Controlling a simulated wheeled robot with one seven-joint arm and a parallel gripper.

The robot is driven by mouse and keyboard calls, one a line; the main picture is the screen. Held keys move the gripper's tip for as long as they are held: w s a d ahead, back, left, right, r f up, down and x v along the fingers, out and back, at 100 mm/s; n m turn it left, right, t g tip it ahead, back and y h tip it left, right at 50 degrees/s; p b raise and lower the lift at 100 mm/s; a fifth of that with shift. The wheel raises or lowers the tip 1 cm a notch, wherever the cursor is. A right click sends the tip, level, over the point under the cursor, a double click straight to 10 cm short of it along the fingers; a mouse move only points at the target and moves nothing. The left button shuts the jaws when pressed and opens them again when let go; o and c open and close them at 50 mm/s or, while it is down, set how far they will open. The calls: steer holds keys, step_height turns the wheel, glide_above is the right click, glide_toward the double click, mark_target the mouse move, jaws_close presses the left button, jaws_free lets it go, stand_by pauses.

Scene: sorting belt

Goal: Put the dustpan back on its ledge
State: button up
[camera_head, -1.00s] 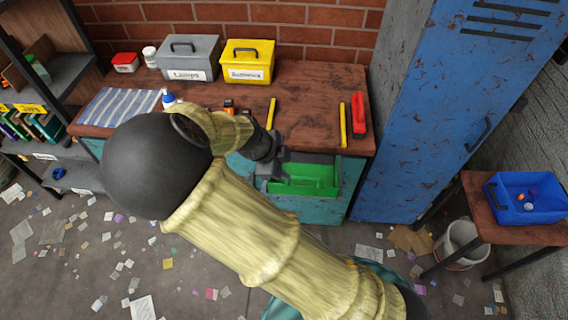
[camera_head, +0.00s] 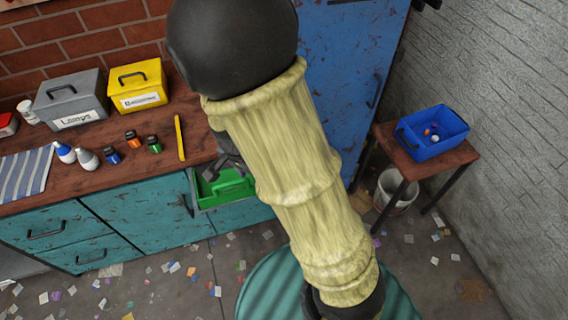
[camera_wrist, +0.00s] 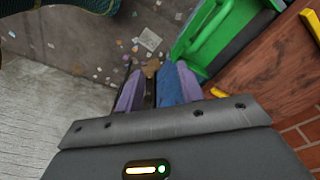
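I cannot pick out a dustpan or its ledge for sure. A bright green tray-like thing (camera_head: 228,188) with a raised rim sits at the front of the teal cabinet, just below the bench top. It also shows at the upper right of the wrist view (camera_wrist: 203,45). My gripper (camera_head: 222,166) is small and dark in the head view, close above the green thing and partly hidden by my arm. In the wrist view two purplish fingers (camera_wrist: 158,88) stand apart, with dark and blue patches between them. I see nothing clearly held.
The wooden bench top (camera_head: 185,100) carries a grey box (camera_head: 72,98), a yellow box (camera_head: 138,87), several bottles and a yellow strip (camera_head: 179,137). A blue locker (camera_head: 350,70) stands to the right. A blue bin (camera_head: 432,133) sits on a stool above a white bucket (camera_head: 395,190). Scraps litter the floor.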

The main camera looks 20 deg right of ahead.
steer(key=s+d+r+n+t+y, duration=0.1)
steer(key=s+d+r+n, duration=0.4)
steer(key=n, duration=0.5)
steer(key=shift+d+r+t, duration=0.4)
steer(key=shift+d+r, duration=0.35)
steer(key=shift+d, duration=0.35)
steer(key=p+v, duration=0.3)
steer(key=shift+w+r, duration=0.2)
steer(key=shift+w, duration=0.1)
